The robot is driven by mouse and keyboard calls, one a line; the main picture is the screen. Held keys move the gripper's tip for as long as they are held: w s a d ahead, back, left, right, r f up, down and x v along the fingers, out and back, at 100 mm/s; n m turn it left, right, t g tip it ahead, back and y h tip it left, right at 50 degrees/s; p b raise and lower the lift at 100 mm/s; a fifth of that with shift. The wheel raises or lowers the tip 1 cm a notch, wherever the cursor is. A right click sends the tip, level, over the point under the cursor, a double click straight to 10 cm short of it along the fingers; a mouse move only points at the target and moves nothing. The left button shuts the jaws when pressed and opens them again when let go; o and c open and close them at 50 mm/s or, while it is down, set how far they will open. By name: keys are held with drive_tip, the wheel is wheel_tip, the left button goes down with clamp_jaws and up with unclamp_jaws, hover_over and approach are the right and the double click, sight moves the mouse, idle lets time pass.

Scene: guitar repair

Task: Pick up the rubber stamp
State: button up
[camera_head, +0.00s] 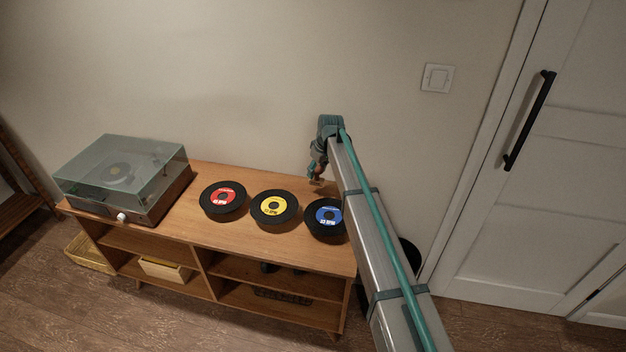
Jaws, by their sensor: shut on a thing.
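My gripper (315,174) points down over the back right part of the wooden cabinet top, behind the blue-labelled record. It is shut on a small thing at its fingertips. A small brownish piece (317,182) shows just under the fingers and fits the rubber stamp, but it is too small to make out in detail. I cannot tell whether it touches the cabinet top. No other stamp is visible.
The wooden cabinet (232,234) carries a record player (125,178) with a clear lid, and red (223,198), yellow (274,207) and blue (326,217) labelled records. The wall is close behind. My arm hides the cabinet's right end. A white door (545,190) stands at right.

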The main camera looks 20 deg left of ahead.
drive_tip(key=s+d+r+b, duration=0.2)
drive_tip(key=d+r, duration=0.5)
drive_tip(key=d, duration=0.4)
drive_tip(key=shift+s+d+r+b, duration=0.35)
drive_tip(key=shift+s+r+b, duration=0.05)
drive_tip(key=shift+s, duration=0.45)
drive_tip(key=o, duration=0.6)
drive_tip(key=c, duration=0.5)
